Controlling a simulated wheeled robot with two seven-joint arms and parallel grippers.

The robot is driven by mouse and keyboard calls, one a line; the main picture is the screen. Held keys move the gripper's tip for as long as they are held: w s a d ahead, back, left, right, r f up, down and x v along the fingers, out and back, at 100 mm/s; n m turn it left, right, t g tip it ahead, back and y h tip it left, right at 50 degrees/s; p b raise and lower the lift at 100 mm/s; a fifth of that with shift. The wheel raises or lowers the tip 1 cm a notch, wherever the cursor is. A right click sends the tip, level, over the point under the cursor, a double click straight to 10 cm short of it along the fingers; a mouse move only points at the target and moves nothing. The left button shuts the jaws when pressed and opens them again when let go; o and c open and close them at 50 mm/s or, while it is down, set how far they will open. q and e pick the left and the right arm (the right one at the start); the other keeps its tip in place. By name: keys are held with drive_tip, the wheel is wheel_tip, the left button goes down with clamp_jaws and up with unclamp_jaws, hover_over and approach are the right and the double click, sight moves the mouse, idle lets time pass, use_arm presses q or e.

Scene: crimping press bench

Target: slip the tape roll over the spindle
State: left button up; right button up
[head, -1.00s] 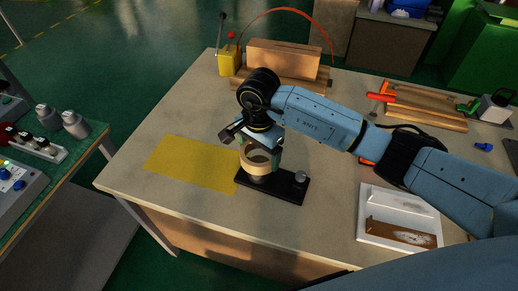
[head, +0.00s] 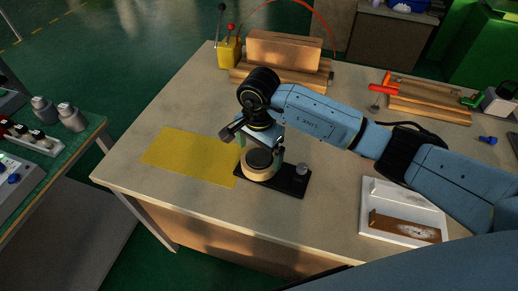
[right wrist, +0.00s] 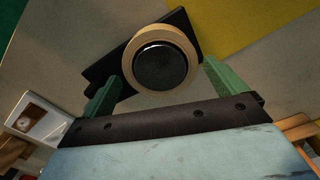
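The tan tape roll (head: 259,176) is around the dark spindle (head: 258,158) and sits low on it, at the left end of a black base plate (head: 292,189). In the right wrist view the roll (right wrist: 131,62) is a ring around the dark round spindle top (right wrist: 160,65). My right gripper (head: 261,152) is directly above the spindle. Its green fingers stand open on either side of the roll in the right wrist view (right wrist: 161,72), with small gaps visible. My left gripper is not in view.
A small metal knob (head: 302,169) stands on the plate's right end. A yellow mat (head: 185,157) lies to the left. A white tray (head: 372,222) is at the right, and a wooden block (head: 284,49) at the back. Bare tabletop lies between.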

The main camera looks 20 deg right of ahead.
sight(259, 158)
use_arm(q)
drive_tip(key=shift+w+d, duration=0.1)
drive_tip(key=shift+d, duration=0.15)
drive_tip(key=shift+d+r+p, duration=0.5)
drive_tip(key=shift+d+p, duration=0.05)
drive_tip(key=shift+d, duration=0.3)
use_arm(e)
wheel_tip(259, 158, up, 14)
drive_tip(key=shift+f, duration=0.25)
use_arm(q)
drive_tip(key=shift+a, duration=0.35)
use_arm(e)
drive_tip(key=shift+s+f, duration=0.1)
